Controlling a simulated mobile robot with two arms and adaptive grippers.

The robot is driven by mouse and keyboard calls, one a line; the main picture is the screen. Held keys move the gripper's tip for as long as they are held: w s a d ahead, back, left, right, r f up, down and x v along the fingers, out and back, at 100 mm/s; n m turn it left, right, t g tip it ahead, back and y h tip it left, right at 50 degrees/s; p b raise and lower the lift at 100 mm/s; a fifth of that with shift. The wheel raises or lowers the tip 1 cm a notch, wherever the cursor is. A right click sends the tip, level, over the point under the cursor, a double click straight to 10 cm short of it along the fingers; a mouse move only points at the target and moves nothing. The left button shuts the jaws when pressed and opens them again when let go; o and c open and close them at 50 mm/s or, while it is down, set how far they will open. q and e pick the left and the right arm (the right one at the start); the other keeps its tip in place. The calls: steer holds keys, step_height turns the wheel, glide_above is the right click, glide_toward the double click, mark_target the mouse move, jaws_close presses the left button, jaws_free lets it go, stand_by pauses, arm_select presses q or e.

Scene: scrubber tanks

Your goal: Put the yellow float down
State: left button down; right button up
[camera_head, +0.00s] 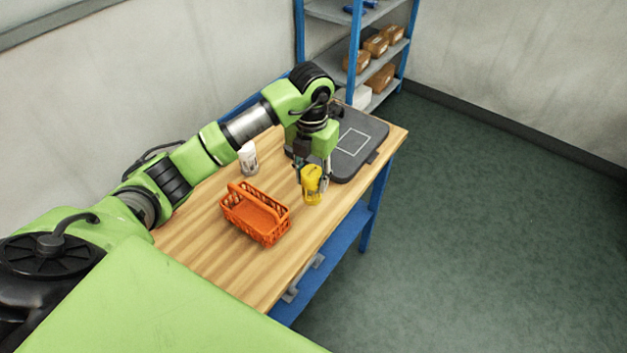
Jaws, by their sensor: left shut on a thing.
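The yellow float (312,187) is a small yellow piece at the right part of the wooden table, between the orange basket and the dark grey tray. My left gripper (313,173) points down from above and is shut on the yellow float. I cannot tell whether the float's bottom touches the tabletop or hangs just above it. The gripper fingers hide part of the float's upper end. My right gripper is not in view.
An orange basket (254,225) with a handle stands left of the float. A white container (248,158) stands behind it. A dark tray (362,131) with a pale square outline lies at the table's far right. The wooden tabletop (215,262) is bare in front. Blue shelves (354,50) hold boxes.

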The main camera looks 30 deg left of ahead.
mark_target(314, 186)
arm_select(q)
steer(key=shift+w+a+f, duration=0.1)
steer(key=shift+w+f, duration=0.6)
steer(key=shift+f, duration=0.2)
step_height(314, 186, down, 3)
steer(key=shift+w+r+p, duration=0.1)
steer(key=shift+p, duration=1.15)
steer(key=shift+f, duration=0.2)
steer(key=shift+f, duration=0.15)
steer(key=shift+f+b, duration=0.15)
steer(key=shift+b, duration=0.15)
steer(key=c, duration=1.4)
jaws_free()
